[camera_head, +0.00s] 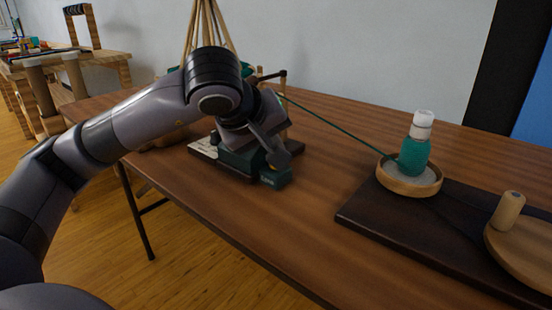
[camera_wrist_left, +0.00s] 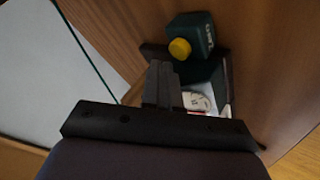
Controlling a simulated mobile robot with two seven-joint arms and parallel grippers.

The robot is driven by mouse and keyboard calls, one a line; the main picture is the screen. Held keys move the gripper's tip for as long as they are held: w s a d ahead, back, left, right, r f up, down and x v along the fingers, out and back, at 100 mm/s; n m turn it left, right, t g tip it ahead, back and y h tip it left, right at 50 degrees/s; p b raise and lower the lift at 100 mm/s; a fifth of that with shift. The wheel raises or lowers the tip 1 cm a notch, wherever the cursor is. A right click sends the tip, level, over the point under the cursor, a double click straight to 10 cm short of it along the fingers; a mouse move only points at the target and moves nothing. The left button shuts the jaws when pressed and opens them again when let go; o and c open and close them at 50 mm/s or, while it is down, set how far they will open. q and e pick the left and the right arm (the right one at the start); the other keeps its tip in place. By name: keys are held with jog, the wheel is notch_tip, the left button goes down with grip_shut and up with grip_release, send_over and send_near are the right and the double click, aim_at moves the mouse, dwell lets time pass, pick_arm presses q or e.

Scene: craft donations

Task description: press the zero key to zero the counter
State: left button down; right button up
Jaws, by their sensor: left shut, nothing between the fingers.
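A white dial (camera_wrist_left: 196,101) lies partly hidden behind my fingers. My left gripper (camera_head: 278,163) is over the counter and hides much of it. In the left wrist view its fingers (camera_wrist_left: 162,68) are shut and empty, tips just beside the yellow key. I cannot tell whether they touch it. My right gripper is not in view.
A green strand (camera_head: 335,123) runs from the counter area to a green bottle-shaped cone (camera_head: 415,155) in a round wooden dish (camera_head: 410,187). A dark board (camera_head: 375,215) carries a wooden crank disc (camera_head: 520,255). The wooden table (camera_head: 270,235) is clear in front of the counter.

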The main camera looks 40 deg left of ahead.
pick_arm(q)
notch_tip(320, 180, up, 5)
jog(key=p, duration=0.4)
dwell(0.8)
